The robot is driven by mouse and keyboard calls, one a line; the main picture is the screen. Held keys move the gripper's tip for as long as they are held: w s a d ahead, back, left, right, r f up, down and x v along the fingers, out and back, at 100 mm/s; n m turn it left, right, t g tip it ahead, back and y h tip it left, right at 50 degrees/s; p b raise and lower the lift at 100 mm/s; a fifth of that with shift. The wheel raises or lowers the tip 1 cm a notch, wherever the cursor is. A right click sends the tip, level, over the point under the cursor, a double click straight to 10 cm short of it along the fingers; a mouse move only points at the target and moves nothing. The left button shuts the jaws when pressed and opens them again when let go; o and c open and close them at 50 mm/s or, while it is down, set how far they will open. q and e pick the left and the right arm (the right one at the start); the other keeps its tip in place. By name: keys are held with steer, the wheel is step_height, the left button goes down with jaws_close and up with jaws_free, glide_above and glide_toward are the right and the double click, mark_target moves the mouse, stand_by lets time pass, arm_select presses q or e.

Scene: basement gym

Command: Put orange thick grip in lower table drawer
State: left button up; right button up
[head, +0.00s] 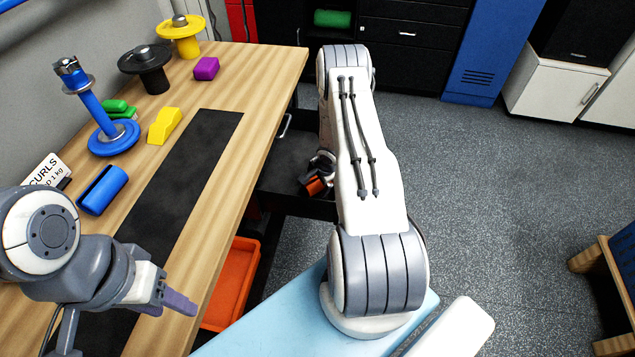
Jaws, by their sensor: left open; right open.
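A small orange piece (315,186), which looks like the orange thick grip, lies in or just above an open dark drawer (290,205) under the table's right edge. My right gripper (321,168) is open right at the orange piece, partly hidden behind my own arm. I cannot tell whether they touch. I cannot tell which drawer level this is. My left gripper (178,300) is open and empty over the table's near right edge.
The wooden table (270,75) holds a black mat (195,160), a blue upright post (95,105), a blue grip (102,190), yellow block (164,126), purple block (206,68) and spools. An orange bin (232,285) sits below. Open floor (490,200) lies right.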

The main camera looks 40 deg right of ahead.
steer(key=shift+r, duration=0.15)
steer(key=shift+r, duration=0.3)
steer(key=p+v, duration=0.3)
steer(key=v, duration=0.8)
steer(key=shift+s+r, duration=0.15)
steer(key=shift+r, duration=0.05)
steer(key=s+a+r+n+h, duration=0.1)
steer(key=s+a+r+n, duration=0.1)
steer(key=a+r+n, duration=1.25)
steer(key=s+a+r+n+g+y, duration=0.1)
steer(key=s+a+r+n, duration=0.5)
steer(key=s+a, duration=0.4)
steer(key=s+a+r+n+g+y, duration=0.1)
steer(key=s+a+r+n+g, duration=0.1)
steer(key=s+a+r+n, duration=0.4)
steer(key=s+a+r, duration=0.2)
steer(key=s+a, duration=0.3)
steer(key=a, duration=0.1)
steer(key=shift+a+r+g, duration=0.3)
steer(key=shift+a+r, duration=0.1)
